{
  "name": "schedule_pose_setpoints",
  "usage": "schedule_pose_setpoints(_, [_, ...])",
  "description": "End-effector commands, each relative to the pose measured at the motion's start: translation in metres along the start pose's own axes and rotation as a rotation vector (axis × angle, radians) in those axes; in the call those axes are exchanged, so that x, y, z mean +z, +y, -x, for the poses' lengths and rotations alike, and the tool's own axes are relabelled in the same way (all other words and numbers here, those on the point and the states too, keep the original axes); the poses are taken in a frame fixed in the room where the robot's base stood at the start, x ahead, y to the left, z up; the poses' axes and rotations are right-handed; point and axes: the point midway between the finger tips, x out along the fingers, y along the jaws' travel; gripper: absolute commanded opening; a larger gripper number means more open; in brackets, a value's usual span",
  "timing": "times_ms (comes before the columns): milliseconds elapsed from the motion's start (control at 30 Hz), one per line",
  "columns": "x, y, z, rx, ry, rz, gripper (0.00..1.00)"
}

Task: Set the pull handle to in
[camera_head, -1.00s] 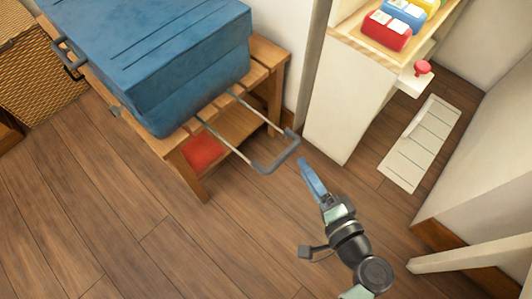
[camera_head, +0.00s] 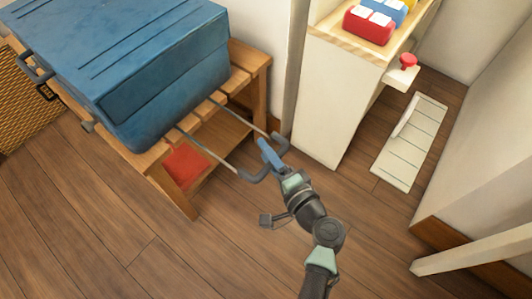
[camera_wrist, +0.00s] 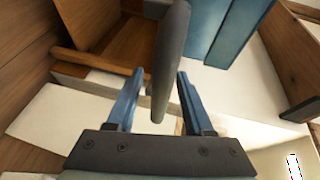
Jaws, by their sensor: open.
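The pull handle (camera_head: 252,177) is a dark grey bar on two thin metal rods. It sticks out from the near end of a blue suitcase (camera_head: 140,65), extended past the edge of a wooden bench (camera_head: 256,62). My gripper (camera_head: 268,152) is at the handle's bar and hides part of it in the head view. In the wrist view the handle (camera_wrist: 173,45) runs between the two blue fingers of my gripper (camera_wrist: 160,74), which are apart with gaps on both sides. Whether a finger touches the bar is unclear.
A red item (camera_head: 185,168) lies on the bench's lower shelf. A white cabinet (camera_head: 328,95) stands right of the handle, with a red knob (camera_head: 408,61) beyond it. A pale slatted panel (camera_head: 412,145) lies on the floor. The wooden floor in front is clear.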

Motion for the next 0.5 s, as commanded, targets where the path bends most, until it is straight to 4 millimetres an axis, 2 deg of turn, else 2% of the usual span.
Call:
schedule_pose_setpoints(100, [0.0005,0.0005,-0.0061,0.001,-0.001,0.000,0.52])
schedule_pose_setpoints(367, [0.0004,-0.0002,-0.0069,0.000,0.000,0.000,0.52])
schedule_pose_setpoints(500, [0.0004,-0.0002,-0.0068,0.000,0.000,0.000,0.29])
